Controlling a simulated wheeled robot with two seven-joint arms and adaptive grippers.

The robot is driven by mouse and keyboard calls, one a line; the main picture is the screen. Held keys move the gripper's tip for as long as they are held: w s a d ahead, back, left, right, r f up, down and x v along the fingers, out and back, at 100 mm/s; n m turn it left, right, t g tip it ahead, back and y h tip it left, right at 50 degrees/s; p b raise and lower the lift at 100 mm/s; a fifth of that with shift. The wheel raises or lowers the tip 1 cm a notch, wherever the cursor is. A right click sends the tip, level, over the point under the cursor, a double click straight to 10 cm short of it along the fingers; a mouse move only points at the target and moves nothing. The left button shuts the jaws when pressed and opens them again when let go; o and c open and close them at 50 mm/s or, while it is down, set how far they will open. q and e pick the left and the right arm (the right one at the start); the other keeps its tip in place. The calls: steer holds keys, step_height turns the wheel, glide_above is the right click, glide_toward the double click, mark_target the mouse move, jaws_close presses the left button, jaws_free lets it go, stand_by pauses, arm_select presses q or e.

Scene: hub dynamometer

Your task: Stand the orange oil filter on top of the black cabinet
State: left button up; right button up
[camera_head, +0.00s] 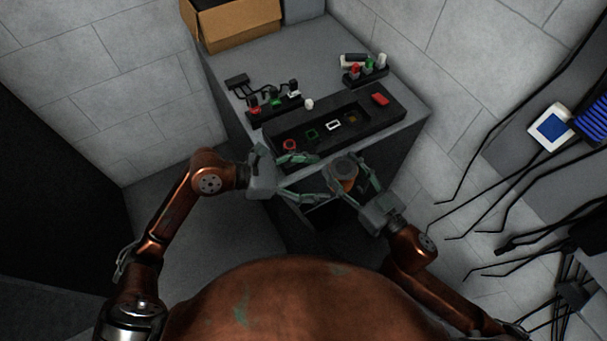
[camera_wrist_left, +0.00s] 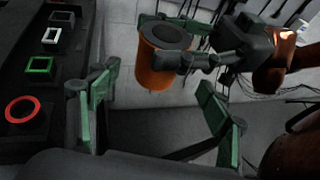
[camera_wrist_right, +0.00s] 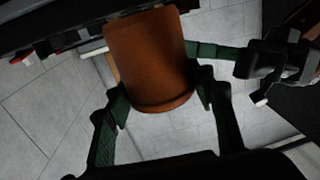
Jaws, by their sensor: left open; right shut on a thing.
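The orange oil filter (camera_head: 347,184), a cylinder with a dark grey end, is held in the air in front of the workbench. It also shows in the left wrist view (camera_wrist_left: 160,70) and fills the upper middle of the right wrist view (camera_wrist_right: 150,60). My right gripper (camera_head: 352,180) is shut on its sides. My left gripper (camera_head: 312,178) is open and empty, left of the filter and close to it; whether they touch is unclear. A tall black surface (camera_head: 45,190) stands at the left edge of the head view; I cannot tell whether it is the black cabinet.
The workbench (camera_head: 320,60) has a grey top and dark sides. On it are a black tray (camera_head: 393,113) with coloured square and round frames, racks of small coloured parts (camera_head: 366,72), and an open cardboard box (camera_head: 235,25). Cables hang along the right wall.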

mark_target(343, 178)
arm_select(q)
steer(key=x, duration=0.8)
steer(key=shift+w+d, duration=0.1)
steer(key=shift+d, duration=0.1)
arm_select(e)
steer(key=shift+r, duration=0.1)
arm_select(q)
steer(key=c, duration=1.5)
arm_select(e)
steer(key=o, duration=1.5)
arm_select(q)
steer(key=shift+r, duration=0.1)
